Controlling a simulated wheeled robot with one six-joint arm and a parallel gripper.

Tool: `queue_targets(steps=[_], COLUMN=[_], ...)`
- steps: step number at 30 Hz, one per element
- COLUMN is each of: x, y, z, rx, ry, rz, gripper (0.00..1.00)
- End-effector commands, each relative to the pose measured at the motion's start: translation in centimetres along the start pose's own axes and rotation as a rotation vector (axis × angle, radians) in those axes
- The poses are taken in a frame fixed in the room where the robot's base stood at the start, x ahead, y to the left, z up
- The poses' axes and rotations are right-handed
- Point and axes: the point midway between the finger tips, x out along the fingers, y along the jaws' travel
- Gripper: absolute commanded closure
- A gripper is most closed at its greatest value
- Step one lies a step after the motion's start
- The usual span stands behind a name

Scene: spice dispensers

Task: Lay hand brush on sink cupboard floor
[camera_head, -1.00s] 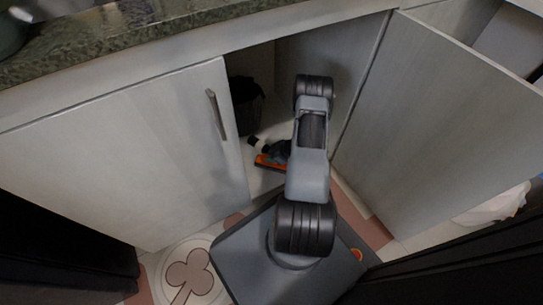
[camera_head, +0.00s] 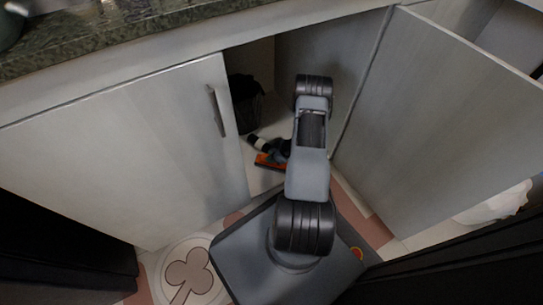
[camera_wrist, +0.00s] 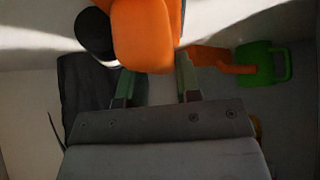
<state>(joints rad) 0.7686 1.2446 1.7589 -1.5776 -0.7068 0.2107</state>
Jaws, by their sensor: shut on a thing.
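The orange hand brush (camera_head: 270,161) is inside the open sink cupboard, low over the pale cupboard floor (camera_head: 262,181). In the wrist view, the rounded orange end of the brush (camera_wrist: 145,38) fills the space at and beyond my green fingertips. My gripper (camera_head: 279,150) is shut on it; the fingers (camera_wrist: 158,78) show on either side of its near end. My arm hides part of the cupboard. I cannot tell whether the brush touches the floor.
A black bin (camera_head: 246,103) stands at the cupboard's back left. A black-and-white item (camera_head: 258,143) is close beside the brush. Green and orange items (camera_wrist: 260,62) show at right in the wrist view. The left door (camera_head: 130,150) and right door (camera_head: 435,120) flank the opening.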

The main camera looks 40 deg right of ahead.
Motion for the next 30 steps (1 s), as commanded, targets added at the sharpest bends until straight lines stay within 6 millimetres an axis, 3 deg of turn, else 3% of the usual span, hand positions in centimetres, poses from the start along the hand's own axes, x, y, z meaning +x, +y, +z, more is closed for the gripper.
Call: queue_targets(steps=[1,2,11,20,30], x=[0.1,0.1,0.1,-0.4,-6.7], y=[0.0,0.0,0.0,0.0,0.0], z=[0.1,0.1,0.0,0.0,-0.3], rx=[0.000,0.000,0.000,0.001,0.003], ry=[0.000,0.000,0.000,0.000,0.000], rz=[0.000,0.000,0.000,0.001,0.003], gripper=[1.00,0.67,0.39,0.39,0.39])
